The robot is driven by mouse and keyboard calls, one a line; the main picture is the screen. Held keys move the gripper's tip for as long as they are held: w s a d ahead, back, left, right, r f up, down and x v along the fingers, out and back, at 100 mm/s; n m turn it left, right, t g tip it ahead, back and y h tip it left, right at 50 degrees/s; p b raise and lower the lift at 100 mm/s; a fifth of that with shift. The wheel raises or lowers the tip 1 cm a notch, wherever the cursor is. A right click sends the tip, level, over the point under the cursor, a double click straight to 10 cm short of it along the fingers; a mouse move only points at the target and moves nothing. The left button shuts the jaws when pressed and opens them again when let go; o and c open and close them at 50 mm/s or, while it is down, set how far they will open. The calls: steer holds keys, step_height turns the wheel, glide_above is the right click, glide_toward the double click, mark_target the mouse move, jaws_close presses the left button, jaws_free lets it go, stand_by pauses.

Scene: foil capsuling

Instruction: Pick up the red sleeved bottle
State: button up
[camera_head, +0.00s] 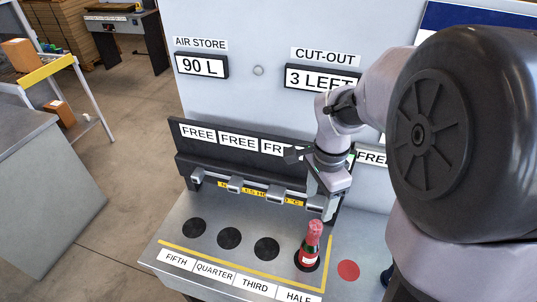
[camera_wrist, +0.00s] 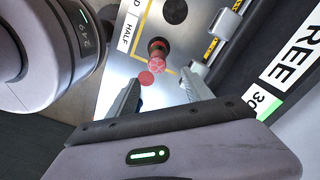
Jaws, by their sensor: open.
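The red sleeved bottle (camera_head: 311,245) stands upright on the spot behind the HALF label, at the right end of the row. It has a red neck and a pale band on its body. In the wrist view the bottle (camera_wrist: 158,48) is seen from above, beyond the fingertips and roughly between their lines. My gripper (camera_head: 322,203) is above and behind the bottle in the head view, apart from it. In the wrist view my gripper (camera_wrist: 161,92) is open, with nothing between its fingers.
Dark round spots (camera_head: 229,238) lie left of the bottle, and a red disc (camera_head: 348,270) lies to its right. A rail with nozzles (camera_head: 235,186) runs behind the spots. The black FREE panel (camera_head: 228,128) rises behind it.

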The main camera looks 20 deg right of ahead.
mark_target(316, 225)
steer(key=s+f, duration=0.2)
steer(key=f, duration=0.1)
steer(key=shift+d+f+b, duration=0.15)
steer(key=shift+b, duration=0.2)
steer(key=f, duration=0.3)
steer(key=w+f+b, duration=0.1)
steer(key=f, duration=0.2)
steer(key=shift+w+f, duration=0.1)
steer(key=shift+w, duration=0.05)
steer(key=shift+f, duration=0.3)
step_height(316, 225, down, 5)
steer(key=shift+r+b, duration=0.2)
steer(key=shift+b, duration=0.35)
steer(key=shift+w+f, duration=0.1)
steer(key=shift+f, duration=0.15)
steer(key=shift+s+r, duration=0.1)
steer(key=shift+s, duration=0.1)
steer(key=shift+w, duration=0.1)
jaws_close()
